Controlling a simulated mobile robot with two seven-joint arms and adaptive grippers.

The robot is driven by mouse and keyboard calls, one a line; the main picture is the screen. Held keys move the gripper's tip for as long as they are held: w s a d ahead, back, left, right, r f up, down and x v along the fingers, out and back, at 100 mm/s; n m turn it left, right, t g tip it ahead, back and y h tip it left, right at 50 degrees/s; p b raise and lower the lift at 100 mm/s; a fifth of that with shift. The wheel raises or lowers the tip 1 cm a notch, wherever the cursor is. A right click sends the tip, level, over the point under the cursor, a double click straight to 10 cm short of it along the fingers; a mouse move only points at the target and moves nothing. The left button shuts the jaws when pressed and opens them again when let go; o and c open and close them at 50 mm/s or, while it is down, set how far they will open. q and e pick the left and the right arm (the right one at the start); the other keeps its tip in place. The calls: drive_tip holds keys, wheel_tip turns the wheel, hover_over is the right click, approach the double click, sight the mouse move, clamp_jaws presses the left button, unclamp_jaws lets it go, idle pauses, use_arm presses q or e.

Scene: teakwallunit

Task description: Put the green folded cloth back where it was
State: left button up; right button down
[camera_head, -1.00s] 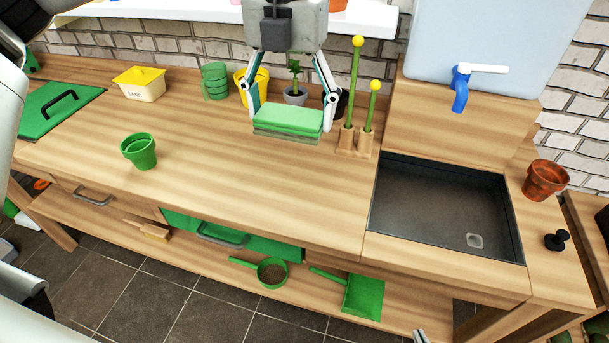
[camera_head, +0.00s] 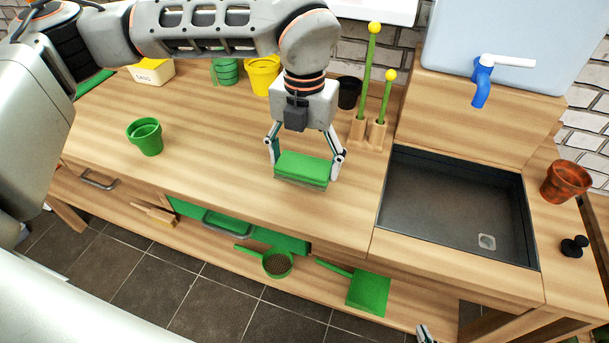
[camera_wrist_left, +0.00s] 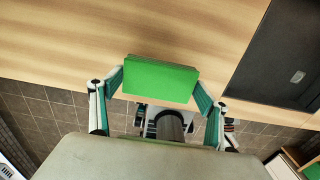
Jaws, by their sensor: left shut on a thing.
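The green folded cloth (camera_head: 302,165) is between the fingers of my left gripper (camera_head: 306,160), over the worktop near its front edge, left of the sink. The gripper is shut on it from both short sides. In the left wrist view the cloth (camera_wrist_left: 160,78) lies level across the fingertips (camera_wrist_left: 160,88), with worktop on one side and floor tiles on the other. I cannot tell whether its underside touches the wood. Only a small tip of my right gripper (camera_head: 426,333) shows at the bottom edge of the head view; its opening cannot be made out.
A green pot (camera_head: 146,138) stands on the worktop (camera_head: 215,150) to the left. Yellow and black pots and a stick holder (camera_head: 366,132) are behind the cloth. The sink (camera_head: 455,210) is to the right. The shelf below holds a green pan (camera_head: 277,263) and scoop (camera_head: 368,291).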

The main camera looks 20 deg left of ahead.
sight(305, 175)
use_arm(q)
wheel_tip(305, 175, down, 4)
drive_tip(key=shift+f, duration=0.2)
drive_tip(key=shift+f, duration=0.15)
drive_tip(key=o, duration=1)
drive_tip(key=shift+r, duration=0.25)
wheel_tip(305, 175, up, 12)
drive_tip(key=shift+f, duration=0.1)
